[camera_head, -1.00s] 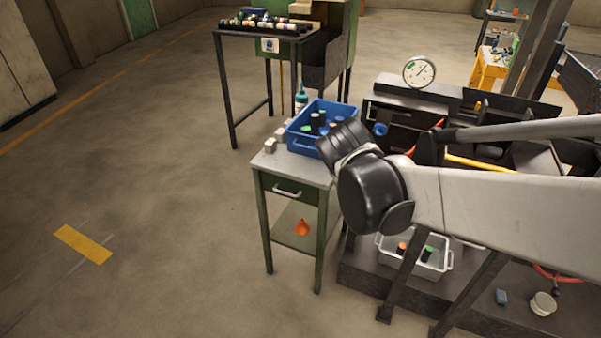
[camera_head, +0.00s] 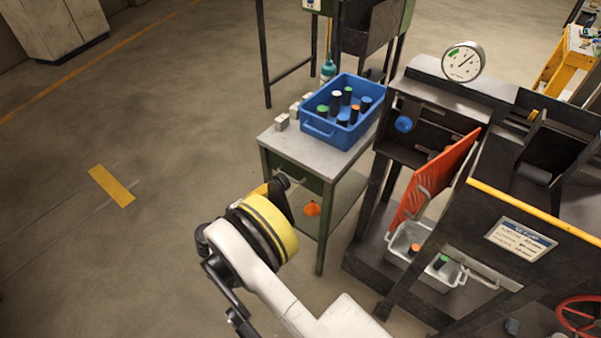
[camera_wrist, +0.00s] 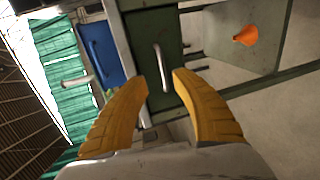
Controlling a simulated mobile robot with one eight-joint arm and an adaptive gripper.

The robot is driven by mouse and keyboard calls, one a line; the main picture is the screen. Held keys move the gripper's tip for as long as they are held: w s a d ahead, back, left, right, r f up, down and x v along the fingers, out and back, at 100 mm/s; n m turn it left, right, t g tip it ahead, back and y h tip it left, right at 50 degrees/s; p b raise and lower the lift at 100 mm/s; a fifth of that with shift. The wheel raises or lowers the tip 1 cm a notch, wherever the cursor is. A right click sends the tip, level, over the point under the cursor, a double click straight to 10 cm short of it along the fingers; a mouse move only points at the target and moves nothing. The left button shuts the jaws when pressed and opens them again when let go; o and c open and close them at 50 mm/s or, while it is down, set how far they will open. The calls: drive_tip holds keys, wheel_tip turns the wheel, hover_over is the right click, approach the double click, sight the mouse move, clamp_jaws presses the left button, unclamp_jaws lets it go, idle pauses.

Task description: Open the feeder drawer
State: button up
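The feeder drawer is most likely the dark green drawer under the small table's top, and it looks closed. Its front (camera_wrist: 143,30) and upright-looking metal handle (camera_wrist: 162,68) show in the wrist view. My gripper (camera_wrist: 162,80) is open, its two yellow fingers on either side of the handle's lower end in the picture. I cannot tell whether they touch it. In the head view my gripper (camera_head: 277,188) is at the drawer front, and my wrist hides much of that front. The small table (camera_head: 290,146) stands upright.
A blue crate (camera_head: 316,130) with several capped cylinders stands on the table, beside small grey blocks (camera_head: 281,122). An orange funnel (camera_head: 312,209) lies on the lower shelf. The dark furnace frame (camera_head: 385,215) and a grey bin (camera_head: 437,280) are close on the right. Floor to the left is clear.

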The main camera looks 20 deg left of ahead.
sight(292, 179)
drive_tip(key=b+x, duration=0.3)
drive_tip(key=x, duration=0.7)
drive_tip(key=shift+w+f+b, duration=0.2)
drive_tip(key=shift+b, duration=0.15)
drive_tip(key=shift+c, duration=0.5)
clamp_jaws()
